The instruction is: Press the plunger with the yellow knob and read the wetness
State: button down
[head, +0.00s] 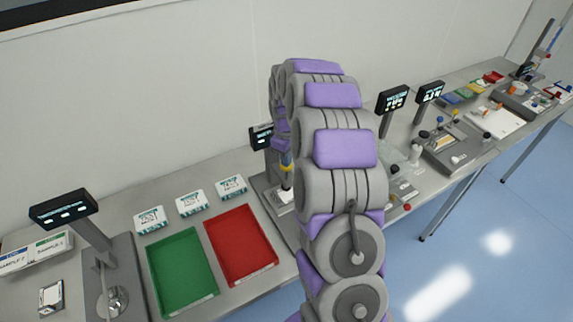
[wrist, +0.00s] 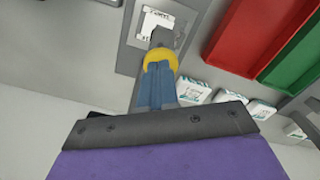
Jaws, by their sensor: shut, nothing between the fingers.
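The yellow knob (wrist: 160,56) sits just beyond my fingertips in the wrist view. A grey plunger part (wrist: 161,37) shows past it, over a white printed piece (wrist: 158,22) on a grey base plate (wrist: 133,30). My gripper (wrist: 159,68) is shut and empty, its blue fingers together and overlapping the knob's near side. I cannot tell whether they touch it.
A red tray (head: 242,246) and a green tray (head: 181,272) lie left of the device. Several white printed packs (head: 190,203) stand behind them. A display post (head: 64,209) stands at the far left. More instruments (head: 450,145) line the bench to the right.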

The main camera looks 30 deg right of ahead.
jog(key=shift+f+b, duration=0.35)
jog(key=shift+f, duration=1.8)
jog(key=shift+r+p, duration=1.3)
jog(key=shift+r, duration=3.2)
jog(key=shift+a, duration=0.1)
